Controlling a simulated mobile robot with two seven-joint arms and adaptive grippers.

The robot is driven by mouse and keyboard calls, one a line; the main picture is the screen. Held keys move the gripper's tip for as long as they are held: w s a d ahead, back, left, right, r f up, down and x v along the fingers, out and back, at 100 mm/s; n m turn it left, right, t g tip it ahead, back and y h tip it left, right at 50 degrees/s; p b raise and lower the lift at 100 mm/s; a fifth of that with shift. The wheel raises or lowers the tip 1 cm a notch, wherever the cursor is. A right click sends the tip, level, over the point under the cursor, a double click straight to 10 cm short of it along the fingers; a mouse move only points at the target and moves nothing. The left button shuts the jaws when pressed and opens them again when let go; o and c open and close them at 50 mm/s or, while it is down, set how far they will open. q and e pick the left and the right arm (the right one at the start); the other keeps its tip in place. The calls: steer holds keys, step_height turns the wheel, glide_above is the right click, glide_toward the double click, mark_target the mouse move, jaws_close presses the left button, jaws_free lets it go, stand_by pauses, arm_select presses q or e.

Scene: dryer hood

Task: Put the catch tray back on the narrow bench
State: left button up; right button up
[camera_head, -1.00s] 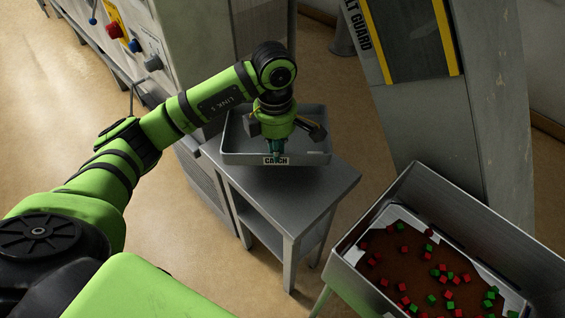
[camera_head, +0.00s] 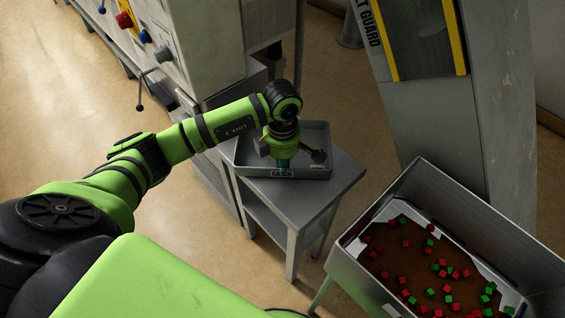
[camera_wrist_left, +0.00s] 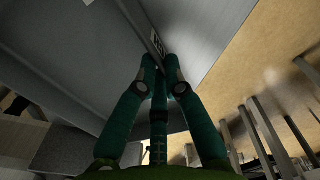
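The catch tray (camera_head: 311,174) is a shallow grey metal tray with a "CATCH" label on its front wall. It sits over the back left part of the narrow bench (camera_head: 318,203), a grey metal table with a lower shelf. It looks level; whether it rests fully on the top or hovers slightly is hard to tell. My left gripper (camera_head: 282,166) points down and is shut on the middle of the tray's front wall. In the left wrist view its green fingers (camera_wrist_left: 160,68) close on the rim beside the label (camera_wrist_left: 157,41). My right gripper is out of view.
A metal bin (camera_head: 350,262) with red and green cubes stands at the lower right, close to the bench. A grey machine with knobs (camera_head: 146,37) is at upper left. A grey column with a yellow-striped guard (camera_head: 423,35) is behind. The bench's front right top is clear.

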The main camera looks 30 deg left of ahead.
arm_select(q)
steer(key=o, duration=0.3)
steer(key=shift+o, duration=0.2)
steer(key=shift+r, duration=0.1)
step_height(320, 180, up, 12)
steer(key=b, duration=0.2)
steer(key=shift+b, duration=0.3)
steer(key=shift+s, duration=0.1)
